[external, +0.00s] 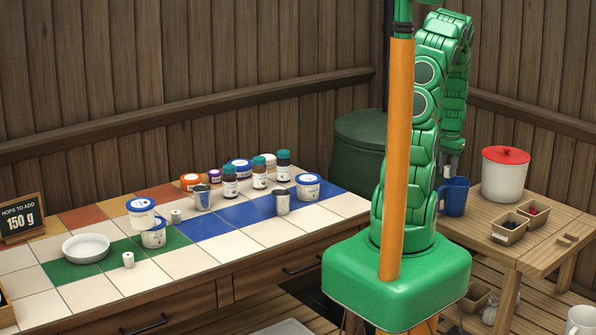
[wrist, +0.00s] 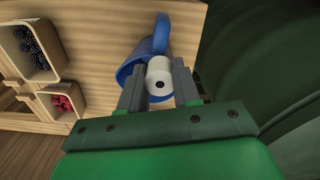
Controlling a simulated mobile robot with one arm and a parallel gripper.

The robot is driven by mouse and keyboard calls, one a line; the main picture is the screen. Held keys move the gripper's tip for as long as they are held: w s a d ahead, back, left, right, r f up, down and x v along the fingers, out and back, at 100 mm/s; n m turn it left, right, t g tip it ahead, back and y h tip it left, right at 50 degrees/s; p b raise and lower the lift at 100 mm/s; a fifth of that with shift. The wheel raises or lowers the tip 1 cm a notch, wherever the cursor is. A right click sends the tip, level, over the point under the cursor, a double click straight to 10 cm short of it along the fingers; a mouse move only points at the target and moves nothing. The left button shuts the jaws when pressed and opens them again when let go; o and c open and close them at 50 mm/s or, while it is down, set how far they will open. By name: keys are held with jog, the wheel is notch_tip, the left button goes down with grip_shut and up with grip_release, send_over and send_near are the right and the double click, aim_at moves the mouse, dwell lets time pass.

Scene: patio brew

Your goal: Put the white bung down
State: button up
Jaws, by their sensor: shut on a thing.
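My gripper (wrist: 158,72) is shut on the white bung (wrist: 158,85), a small white cylinder with a dark hole in its end. In the wrist view the bung sits between the two fingers, in front of a blue mug (wrist: 161,32). In the external view my gripper (external: 453,148) points down over the blue mug (external: 454,197) on the wooden side table. I cannot tell the exact gap between bung and mug. Two similar small white cylinders stand on the tiled counter, one at the front (external: 128,260) and one farther back (external: 176,216).
A white pot with a red lid (external: 503,176) stands right of the mug. Small berry boxes (external: 510,228) are near the table's front. A dark green barrel (external: 362,150) is behind my arm. Tubs, bottles, metal cups and a white dish (external: 86,248) occupy the counter.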

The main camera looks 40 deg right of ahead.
jog(key=s+d+f+m, duration=0.1)
jog(key=s+m, duration=0.2)
jog(key=s, duration=0.6)
jog(key=s+d+m, duration=0.2)
jog(key=s, duration=0.7)
jog(key=d+f, duration=0.3)
jog(key=d, duration=0.1)
jog(key=w+d+f, duration=0.1)
jog(key=d+f, duration=0.1)
jog(key=d, duration=0.2)
jog(key=w+d+f, duration=0.1)
jog(key=d+f, duration=0.2)
jog(key=d, duration=0.1)
jog(key=shift+f, duration=0.3)
jog(key=shift+w+d+f, duration=0.1)
jog(key=shift+d+f, duration=0.55)
jog(key=shift+d, duration=0.05)
jog(key=shift+f, duration=1.55)
jog(key=shift+f, duration=0.1)
jog(key=o, duration=1)
